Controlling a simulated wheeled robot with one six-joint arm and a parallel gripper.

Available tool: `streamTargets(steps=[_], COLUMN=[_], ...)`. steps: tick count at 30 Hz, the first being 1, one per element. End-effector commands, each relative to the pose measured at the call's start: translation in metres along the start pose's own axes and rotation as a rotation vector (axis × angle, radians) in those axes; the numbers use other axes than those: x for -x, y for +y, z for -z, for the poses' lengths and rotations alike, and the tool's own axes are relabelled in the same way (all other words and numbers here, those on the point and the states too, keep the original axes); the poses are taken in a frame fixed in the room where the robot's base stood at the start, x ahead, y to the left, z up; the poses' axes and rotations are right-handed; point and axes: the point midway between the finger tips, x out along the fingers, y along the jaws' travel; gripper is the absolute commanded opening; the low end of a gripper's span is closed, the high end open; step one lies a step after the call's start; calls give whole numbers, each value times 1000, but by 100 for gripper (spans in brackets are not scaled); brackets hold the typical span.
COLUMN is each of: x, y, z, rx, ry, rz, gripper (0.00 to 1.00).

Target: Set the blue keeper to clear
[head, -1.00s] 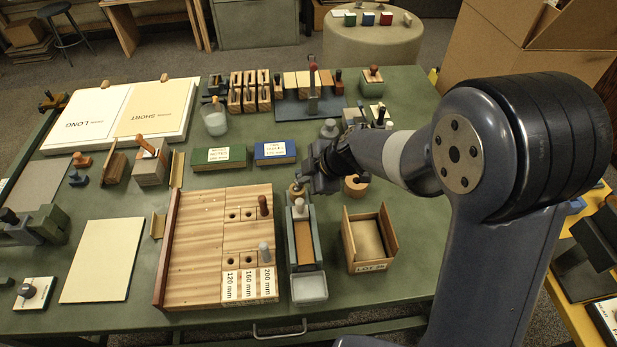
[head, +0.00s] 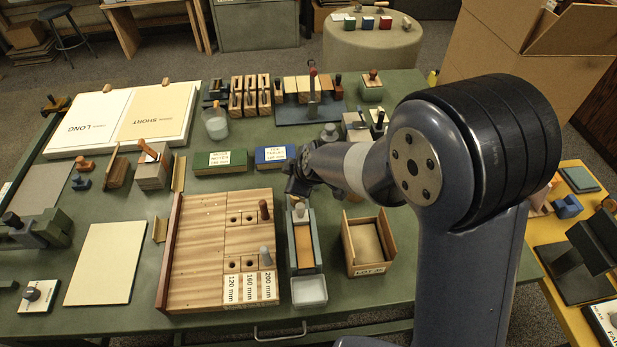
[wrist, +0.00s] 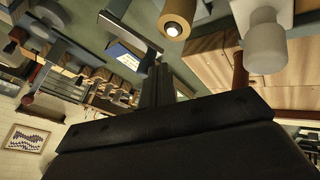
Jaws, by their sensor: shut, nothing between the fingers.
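Nothing in view is marked clearly as the blue keeper, and no "clear" mark is readable. A blue-grey channel (head: 318,243) with a wooden strip stands right of the wooden peg board. A pale round knob (head: 300,209) stands at its far end and shows large in the wrist view (wrist: 265,45). My gripper (head: 298,184) is above and just behind that end, shut and empty. In the wrist view its dark fingers (wrist: 157,88) are together, with a wood-ended cylinder (wrist: 178,16) beyond them.
The peg board (head: 195,250) lies left of the channel, and an open wooden box (head: 385,262) stands to its right. Green (head: 220,160) and blue (head: 275,155) labelled blocks lie behind. Bare green table (head: 235,135) shows at the back.

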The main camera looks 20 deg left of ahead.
Motion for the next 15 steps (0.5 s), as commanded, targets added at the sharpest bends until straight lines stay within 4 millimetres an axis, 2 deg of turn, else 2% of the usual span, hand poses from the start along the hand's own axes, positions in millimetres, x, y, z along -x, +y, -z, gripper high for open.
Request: streamTargets(steps=[15], x=[-8], y=[6], z=[8], rx=[-19], ry=[-10], rz=[-9], gripper=[0])
